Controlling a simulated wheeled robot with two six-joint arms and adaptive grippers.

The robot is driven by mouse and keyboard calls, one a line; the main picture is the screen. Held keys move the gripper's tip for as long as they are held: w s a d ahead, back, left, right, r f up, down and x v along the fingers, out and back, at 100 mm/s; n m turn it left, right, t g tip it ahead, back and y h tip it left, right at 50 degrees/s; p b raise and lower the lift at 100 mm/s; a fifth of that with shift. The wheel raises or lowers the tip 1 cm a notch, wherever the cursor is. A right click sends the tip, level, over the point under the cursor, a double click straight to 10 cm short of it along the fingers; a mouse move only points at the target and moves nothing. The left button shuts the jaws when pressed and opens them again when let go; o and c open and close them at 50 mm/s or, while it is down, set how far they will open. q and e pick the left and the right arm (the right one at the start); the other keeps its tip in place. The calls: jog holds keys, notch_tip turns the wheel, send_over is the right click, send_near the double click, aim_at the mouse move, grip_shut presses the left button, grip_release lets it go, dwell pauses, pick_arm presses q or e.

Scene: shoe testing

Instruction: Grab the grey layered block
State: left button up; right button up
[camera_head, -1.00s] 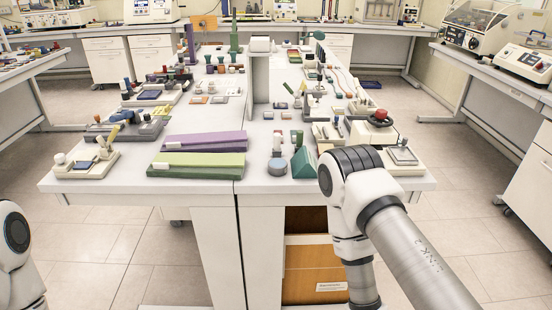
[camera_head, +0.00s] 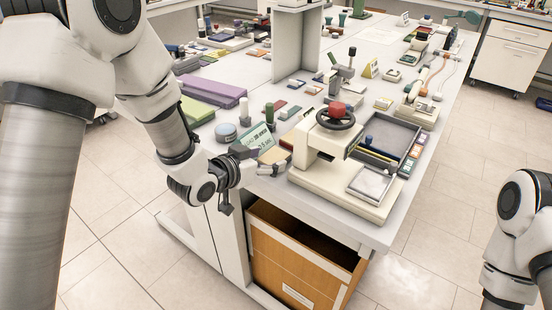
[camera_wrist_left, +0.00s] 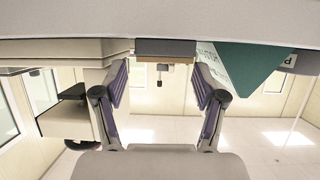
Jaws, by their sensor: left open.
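A small layered block, dark grey with a tan layer, shows in the left wrist view (camera_wrist_left: 165,48) at the top middle, between and beyond the fingers. In the head view, what looks like the same block (camera_head: 272,166) lies at the table's near edge, partly hidden and too small to make out clearly. My left gripper (camera_head: 238,182) is at that edge, just left of the block. It is open and empty, and its two fingers stand apart in the left wrist view (camera_wrist_left: 160,88). My right gripper is outside the views; only part of my right arm shows.
A green wedge with a label (camera_head: 258,143) stands close behind the block; it also shows in the left wrist view (camera_wrist_left: 240,66). A cream press with a red knob (camera_head: 318,150) stands just right. An open wooden drawer (camera_head: 300,262) is below the tabletop.

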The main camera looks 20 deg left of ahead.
aim_at(273, 157)
pick_arm(q)
jog(key=x, duration=0.3)
jog(key=shift+a+f, duration=0.1)
jog(key=shift+a, duration=0.25)
jog(key=shift+w+d+f, duration=0.1)
jog(key=shift+w+d, duration=0.05)
jog(key=shift+w, duration=0.1)
jog(key=shift+d, duration=0.1)
jog(key=shift+s, duration=0.15)
jog(key=shift+c, duration=1)
jog(key=c, duration=0.7)
jog(key=shift+r, duration=0.25)
jog(key=shift+c, duration=0.2)
